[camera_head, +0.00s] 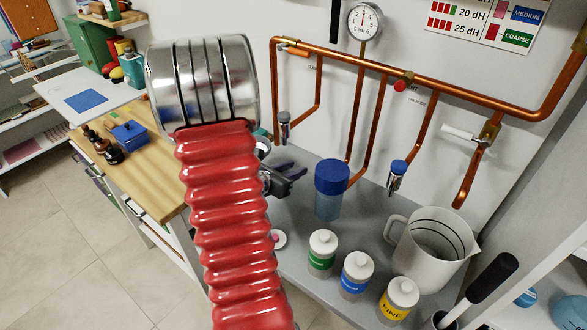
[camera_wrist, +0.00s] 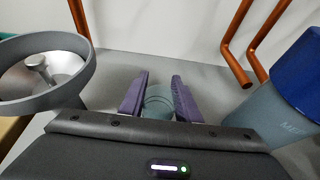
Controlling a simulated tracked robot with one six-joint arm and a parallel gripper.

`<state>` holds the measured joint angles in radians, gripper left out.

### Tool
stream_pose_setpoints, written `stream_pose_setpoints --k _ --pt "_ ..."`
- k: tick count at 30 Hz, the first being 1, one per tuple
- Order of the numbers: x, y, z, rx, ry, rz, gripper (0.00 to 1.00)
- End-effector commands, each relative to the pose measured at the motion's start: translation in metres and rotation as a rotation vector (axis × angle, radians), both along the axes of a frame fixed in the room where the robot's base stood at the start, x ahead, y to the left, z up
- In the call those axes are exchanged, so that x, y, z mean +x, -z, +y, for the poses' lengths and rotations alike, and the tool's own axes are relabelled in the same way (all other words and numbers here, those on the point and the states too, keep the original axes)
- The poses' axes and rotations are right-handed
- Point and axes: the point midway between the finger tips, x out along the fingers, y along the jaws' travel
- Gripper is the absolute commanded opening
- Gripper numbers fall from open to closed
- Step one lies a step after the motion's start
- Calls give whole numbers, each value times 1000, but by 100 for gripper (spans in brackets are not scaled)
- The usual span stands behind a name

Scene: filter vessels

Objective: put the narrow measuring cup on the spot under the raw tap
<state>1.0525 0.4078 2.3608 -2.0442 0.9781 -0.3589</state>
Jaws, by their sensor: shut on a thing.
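My gripper (camera_head: 290,174) is beside the left copper tap, over the back of the grey counter. In the wrist view its purple fingers (camera_wrist: 160,88) are shut on a clear, pale green-blue narrow measuring cup (camera_wrist: 158,101). Only part of the cup shows between the fingers; its base is hidden. In the head view I cannot make out the cup, as my red arm and gripper cover that area. The left tap (camera_head: 285,124), which seems to be the raw tap, hangs from the copper pipe just above my gripper. The spot under it is hidden by my arm and gripper.
A blue-lidded vessel (camera_head: 330,190) stands close right of my gripper. A grey ring with a metal post (camera_wrist: 42,68) is close on the left. White-capped bottles (camera_head: 322,252) and a large jug (camera_head: 434,245) stand further right. Copper pipes run along the wall.

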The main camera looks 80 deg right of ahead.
Motion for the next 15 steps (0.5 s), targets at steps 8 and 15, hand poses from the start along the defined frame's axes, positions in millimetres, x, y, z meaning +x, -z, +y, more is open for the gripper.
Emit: stream_pose_setpoints --k 8,15 --pt "0 1 0 0 0 0 46" --pt "0 0 0 0 0 0 48"
